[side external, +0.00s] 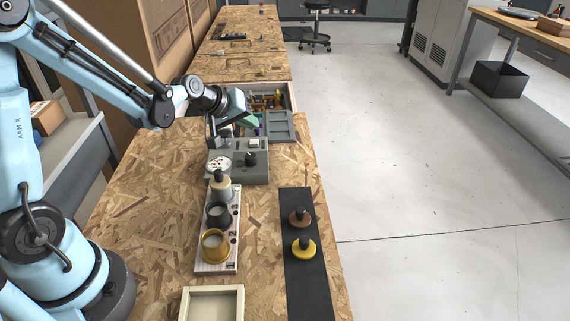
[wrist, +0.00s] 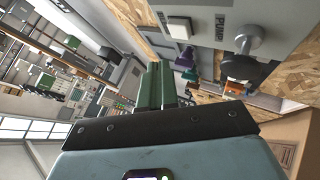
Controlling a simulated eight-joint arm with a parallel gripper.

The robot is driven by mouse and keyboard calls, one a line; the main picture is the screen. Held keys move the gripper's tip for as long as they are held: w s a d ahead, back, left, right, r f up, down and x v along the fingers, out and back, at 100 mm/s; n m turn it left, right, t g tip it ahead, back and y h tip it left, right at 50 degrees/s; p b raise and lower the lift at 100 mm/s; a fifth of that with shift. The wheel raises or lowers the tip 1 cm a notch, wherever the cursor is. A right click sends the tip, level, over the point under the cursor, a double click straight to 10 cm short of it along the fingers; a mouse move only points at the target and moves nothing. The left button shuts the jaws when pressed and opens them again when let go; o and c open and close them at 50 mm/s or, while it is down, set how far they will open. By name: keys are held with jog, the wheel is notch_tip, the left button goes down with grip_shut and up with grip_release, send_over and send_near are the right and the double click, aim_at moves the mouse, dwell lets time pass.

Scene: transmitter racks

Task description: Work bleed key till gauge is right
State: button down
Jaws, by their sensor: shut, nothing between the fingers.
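A grey box (side external: 258,171) stands on the chipboard bench. A round white gauge (side external: 219,165) is at its front left, too small to read. A black knob (side external: 251,158) sits on its top. In the wrist view a grey panel (wrist: 205,14) carries a grey knob (wrist: 252,42) and a square white button (wrist: 179,27) beside lettering. I cannot tell which part is the bleed key. My gripper (side external: 252,121) is above the back of the box, apart from the knob. Its green fingers (wrist: 155,85) are together and empty.
A board (side external: 216,258) with several round fittings stands in front of the box. A black mat (side external: 307,282) to the right holds a brown and a yellow knobbed piece. A pale tray (side external: 236,291) is at the front. An open bin (side external: 279,126) of coloured items is behind.

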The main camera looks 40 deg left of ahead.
aim_at(251, 143)
jog(key=shift+f, duration=1.05)
jog(key=shift+f, duration=0.1)
dwell(1.3)
jog(key=shift+f, duration=0.3)
jog(key=shift+f, duration=0.4)
dwell(2.3)
jog(key=shift+r, duration=0.85)
jog(key=shift+r, duration=2.5)
